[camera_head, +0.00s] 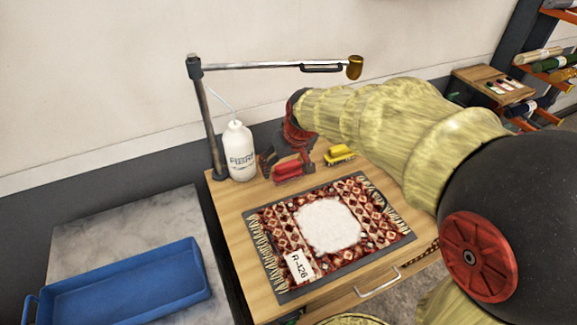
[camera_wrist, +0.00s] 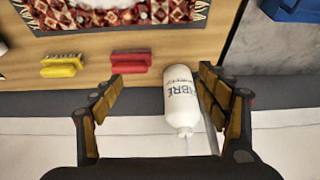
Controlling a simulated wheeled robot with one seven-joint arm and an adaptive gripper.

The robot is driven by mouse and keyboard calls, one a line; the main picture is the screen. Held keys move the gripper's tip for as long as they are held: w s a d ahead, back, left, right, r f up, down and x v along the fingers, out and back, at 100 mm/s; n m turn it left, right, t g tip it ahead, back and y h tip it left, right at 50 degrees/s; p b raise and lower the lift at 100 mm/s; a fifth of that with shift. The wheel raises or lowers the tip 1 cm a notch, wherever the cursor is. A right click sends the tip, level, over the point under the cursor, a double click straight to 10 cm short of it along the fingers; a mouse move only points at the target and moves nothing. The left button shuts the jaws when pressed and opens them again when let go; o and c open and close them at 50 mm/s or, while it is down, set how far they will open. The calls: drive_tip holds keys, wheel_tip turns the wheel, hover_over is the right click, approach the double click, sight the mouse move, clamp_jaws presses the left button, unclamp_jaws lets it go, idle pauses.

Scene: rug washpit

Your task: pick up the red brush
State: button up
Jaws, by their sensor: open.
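The red brush (camera_head: 290,169) lies on the wooden table, behind the patterned rug and right of the white bottle. In the head view my gripper is at the red brush's back side and partly hidden by my arm.
A yellow brush (camera_head: 340,155) lies right of the red one. The white bottle (camera_head: 240,158) stands by a metal post (camera_head: 205,115) with a swing arm above. The rug (camera_head: 280,225) has white foam and a tag. A blue tray (camera_head: 125,286) sits at left.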

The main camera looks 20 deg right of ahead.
sight(289, 163)
drive_tip(key=o, duration=0.4)
drive_tip(key=w+d+f, duration=0.1)
drive_tip(key=w+f, duration=0.1)
drive_tip(key=w+d+f+p, duration=0.1)
drive_tip(key=w+d+f, duration=0.1)
drive_tip(key=w, duration=0.1)
drive_tip(key=w+d+f+p, duration=0.1)
drive_tip(key=w+f, duration=0.1)
drive_tip(key=w, duration=0.1)
drive_tip(key=shift+w+d, duration=0.2)
drive_tip(key=shift+d, duration=0.15)
drive_tip(key=shift+c, duration=0.2)
drive_tip(key=shift+o, duration=1.1)
drive_tip(key=shift+g, duration=0.3)
drive_tip(key=w+d+f, duration=0.1)
drive_tip(key=f, duration=0.1)
drive_tip(key=w+d+f, duration=0.1)
drive_tip(key=w+f, duration=0.1)
drive_tip(key=f, duration=0.1)
drive_tip(key=w+d+f+p, duration=0.1)
drive_tip(key=w+f, duration=0.1)
drive_tip(key=f, duration=0.1)
drive_tip(key=shift+d, duration=0.25)
drive_tip(key=shift+w+d+b+x, duration=0.15)
drive_tip(key=shift+b+x, duration=0.05)
drive_tip(key=shift+x, duration=1.1)
drive_tip(key=shift+w+d+b+x, duration=0.1)
drive_tip(key=shift+d+b+x, duration=0.1)
drive_tip(key=shift+x, duration=1.15)
